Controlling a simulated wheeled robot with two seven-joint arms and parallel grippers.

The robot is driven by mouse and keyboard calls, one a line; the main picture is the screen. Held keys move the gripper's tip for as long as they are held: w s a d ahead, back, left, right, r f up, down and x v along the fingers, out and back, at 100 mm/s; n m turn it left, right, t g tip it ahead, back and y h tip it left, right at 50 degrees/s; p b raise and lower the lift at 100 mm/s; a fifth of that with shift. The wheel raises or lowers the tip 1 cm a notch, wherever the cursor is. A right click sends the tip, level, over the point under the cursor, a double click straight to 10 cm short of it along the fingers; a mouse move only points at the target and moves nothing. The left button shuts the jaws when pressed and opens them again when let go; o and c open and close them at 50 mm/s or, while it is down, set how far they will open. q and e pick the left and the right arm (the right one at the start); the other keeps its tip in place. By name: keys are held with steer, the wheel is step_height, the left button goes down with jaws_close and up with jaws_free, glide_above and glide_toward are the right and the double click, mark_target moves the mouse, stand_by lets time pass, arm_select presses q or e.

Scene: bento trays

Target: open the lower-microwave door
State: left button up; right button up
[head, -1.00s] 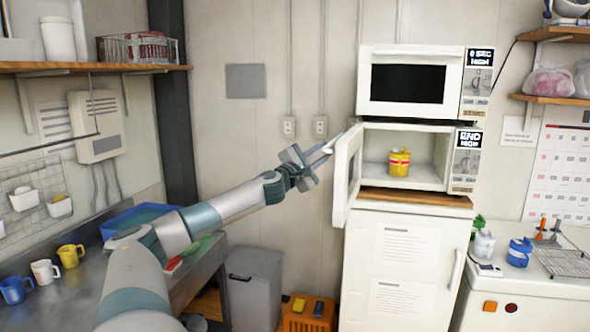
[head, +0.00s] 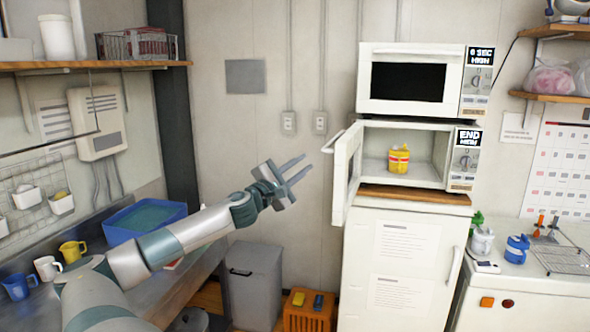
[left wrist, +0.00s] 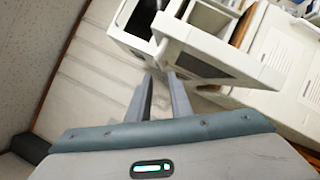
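The lower microwave (head: 450,160) stands on a wooden board on top of a white fridge. Its door (head: 344,178) is swung wide open to the left. A yellow and red container (head: 399,159) sits inside it. My left gripper (head: 301,168) is to the left of the door, apart from it, with its two fingers spread and nothing between them. In the left wrist view the fingers (left wrist: 162,82) point toward the open door (left wrist: 215,50), with a gap between them. My right gripper is not in any view.
The upper microwave (head: 408,82) sits shut on top of the lower one. The white fridge (head: 400,265) is below. A grey bin (head: 252,285) and an orange crate (head: 306,312) stand on the floor.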

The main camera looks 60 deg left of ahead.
arm_select(q)
steer(key=shift+v, duration=1.4)
steer(key=shift+f, duration=0.1)
